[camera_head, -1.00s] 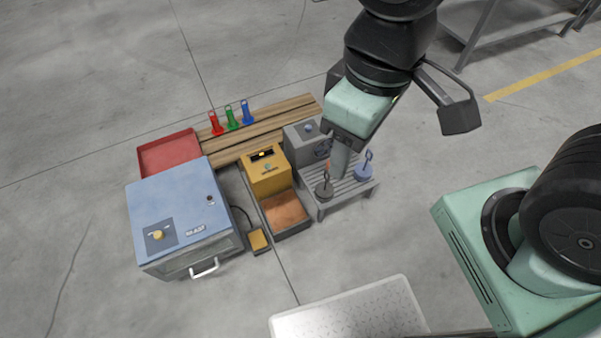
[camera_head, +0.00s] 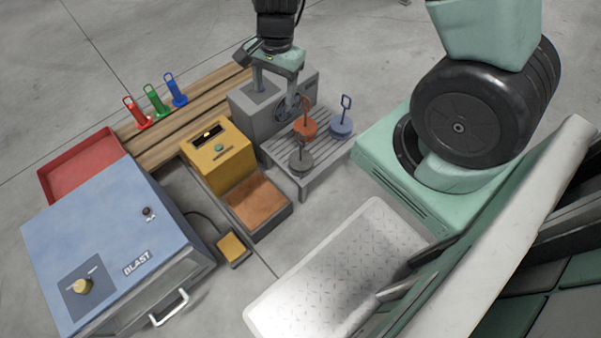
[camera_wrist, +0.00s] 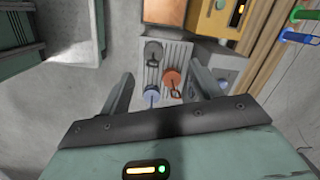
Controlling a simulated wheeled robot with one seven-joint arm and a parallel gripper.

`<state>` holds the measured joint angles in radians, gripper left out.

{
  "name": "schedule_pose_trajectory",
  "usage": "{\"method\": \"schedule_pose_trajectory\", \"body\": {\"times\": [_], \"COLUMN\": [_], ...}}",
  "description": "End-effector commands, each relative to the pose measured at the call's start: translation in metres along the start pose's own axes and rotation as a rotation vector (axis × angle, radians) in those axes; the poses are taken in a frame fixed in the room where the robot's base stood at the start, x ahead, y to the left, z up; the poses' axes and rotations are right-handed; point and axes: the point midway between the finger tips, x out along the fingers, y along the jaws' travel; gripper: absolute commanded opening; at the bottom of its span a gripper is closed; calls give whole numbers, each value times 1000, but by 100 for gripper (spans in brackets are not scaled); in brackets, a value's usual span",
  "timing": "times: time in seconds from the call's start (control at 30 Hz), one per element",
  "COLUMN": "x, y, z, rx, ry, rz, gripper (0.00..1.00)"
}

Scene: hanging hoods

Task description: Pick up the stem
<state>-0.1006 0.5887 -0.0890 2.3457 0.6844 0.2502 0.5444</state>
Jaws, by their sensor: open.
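Several small discs with upright looped stems stand on a grey slatted rack (camera_head: 328,152). They are a dark grey one (camera_head: 300,163), an orange one (camera_head: 306,127) and a blue one (camera_head: 341,127). In the wrist view, the grey (camera_wrist: 153,50), orange (camera_wrist: 171,78) and blue (camera_wrist: 151,94) pieces appear between or beyond my fingers. My gripper (camera_head: 275,84) is open and empty, fingers pointing down, above the grey box behind the rack in the head view. It also shows in the wrist view (camera_wrist: 161,88). I cannot tell which piece is the task's stem.
Red (camera_head: 137,112), green (camera_head: 155,100) and blue (camera_head: 175,90) looped pieces stand on a wooden bench (camera_head: 200,107). Near the rack are a grey box (camera_head: 250,108), a yellow machine (camera_head: 218,157) and a brown-lined tray (camera_head: 258,197). A blue blast cabinet (camera_head: 110,235) stands left.

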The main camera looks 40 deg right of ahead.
Motion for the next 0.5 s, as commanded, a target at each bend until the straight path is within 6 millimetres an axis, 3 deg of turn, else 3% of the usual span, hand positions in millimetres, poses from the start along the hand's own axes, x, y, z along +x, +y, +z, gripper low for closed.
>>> {"method": "schedule_pose_trajectory", "body": {"times": [0.03, 0.1, 0.3, 0.5], "x": [37, 60, 92, 122], "y": [7, 13, 28, 32], "z": [-20, -41, -74, -81], "rx": [81, 178, 333, 357], "ry": [20, 48, 98, 104], "rz": [11, 19, 32, 35], "gripper": [64, 64, 64, 64]}}
